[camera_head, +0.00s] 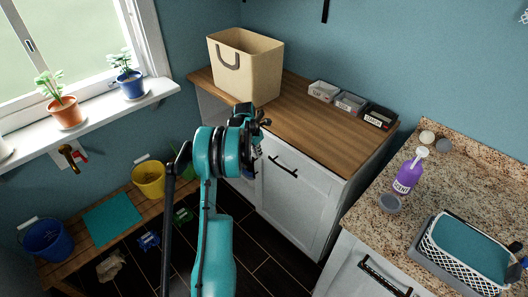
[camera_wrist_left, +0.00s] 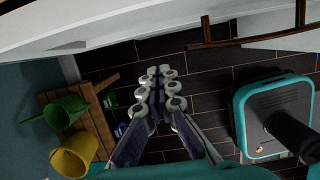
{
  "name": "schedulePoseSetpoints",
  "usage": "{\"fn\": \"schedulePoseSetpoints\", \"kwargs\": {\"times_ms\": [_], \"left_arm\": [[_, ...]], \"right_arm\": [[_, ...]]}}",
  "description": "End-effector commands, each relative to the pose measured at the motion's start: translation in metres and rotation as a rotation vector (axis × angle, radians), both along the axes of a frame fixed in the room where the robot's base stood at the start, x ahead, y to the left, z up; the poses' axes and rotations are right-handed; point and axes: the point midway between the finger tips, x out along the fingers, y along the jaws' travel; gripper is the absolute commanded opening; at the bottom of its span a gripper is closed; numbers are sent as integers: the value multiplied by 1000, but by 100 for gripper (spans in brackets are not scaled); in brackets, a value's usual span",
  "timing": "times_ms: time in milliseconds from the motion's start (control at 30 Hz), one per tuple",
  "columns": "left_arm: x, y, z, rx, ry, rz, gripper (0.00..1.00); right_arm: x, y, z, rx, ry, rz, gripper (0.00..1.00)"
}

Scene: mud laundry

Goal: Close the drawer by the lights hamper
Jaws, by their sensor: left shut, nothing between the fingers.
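A tan hamper (camera_head: 245,66) with a dark handle stands on the wooden counter; no lights label is readable on it. Below is a white cabinet (camera_head: 295,205) with a dark handle (camera_head: 284,165) on its front. My left arm hides part of the cabinet's left side, so I cannot tell which front is the drawer or how far it stands open. My left gripper (camera_head: 264,120) is in front of the counter edge, below the hamper. In the left wrist view its fingers (camera_wrist_left: 160,75) are together and empty, below a white front with a dark bar handle (camera_wrist_left: 255,36). My right gripper is out of view.
A low wooden bench (camera_head: 112,232) at left holds a yellow bucket (camera_head: 149,179) and a blue bucket (camera_head: 45,239). Small trays (camera_head: 350,102) sit on the counter. A granite counter (camera_head: 355,215) at right holds a purple bottle (camera_head: 409,175) and a basket (camera_head: 430,258).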

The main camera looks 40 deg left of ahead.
Motion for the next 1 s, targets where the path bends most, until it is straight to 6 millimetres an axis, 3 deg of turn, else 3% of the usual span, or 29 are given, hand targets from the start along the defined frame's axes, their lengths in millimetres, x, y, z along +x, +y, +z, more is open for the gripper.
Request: {"fn": "schedulePoseSetpoints", "kwargs": {"times_ms": [33, 200, 433, 567, 733, 900, 1000], "left_arm": [[-2, -1, 19, 0, -1, -1, 0], [-12, 0, 58, 0, 0, 0, 0], [-20, 1, 90, 0, 0, 0, 0], [-26, 6, 90, -12, -33, -2, 0], [-49, 27, 66, -63, -266, -8, 0], [-73, 43, 62, -55, -486, 0, 0], [-76, 45, 60, -47, -536, 1, 0]], "right_arm": [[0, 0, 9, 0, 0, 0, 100], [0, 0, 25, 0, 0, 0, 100], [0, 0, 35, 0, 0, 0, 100], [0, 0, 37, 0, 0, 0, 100], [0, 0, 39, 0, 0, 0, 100], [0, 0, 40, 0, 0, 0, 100], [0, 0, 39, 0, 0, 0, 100]]}}
